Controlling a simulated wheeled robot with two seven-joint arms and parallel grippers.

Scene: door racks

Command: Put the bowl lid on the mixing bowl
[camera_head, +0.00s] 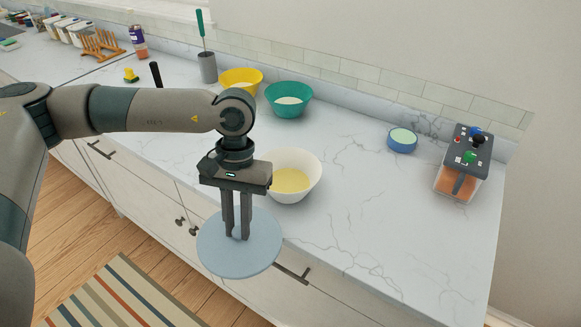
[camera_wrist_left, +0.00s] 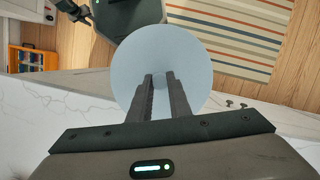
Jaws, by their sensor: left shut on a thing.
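My left gripper (camera_head: 237,236) is shut on the knob of the pale blue-grey, round bowl lid (camera_head: 260,262). The lid hangs level in the air in front of the counter's front edge, over the drawers and floor. In the left wrist view the lid (camera_wrist_left: 190,50) lies beyond my left gripper's fingers (camera_wrist_left: 160,78); the knob is mostly hidden between them. The white mixing bowl (camera_head: 308,180) stands upright and uncovered on the counter, with yellow contents, behind and right of the lid. My gripper's body overlaps the bowl's left side in the head view.
Behind the mixing bowl stand a yellow bowl (camera_head: 241,78), a teal bowl (camera_head: 289,100) and a grey utensil holder (camera_head: 207,67). A small blue bowl (camera_head: 402,140) and an orange-filled container with a dark control-like lid (camera_head: 464,165) stand right. The counter (camera_head: 370,220) right of the bowl is clear.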

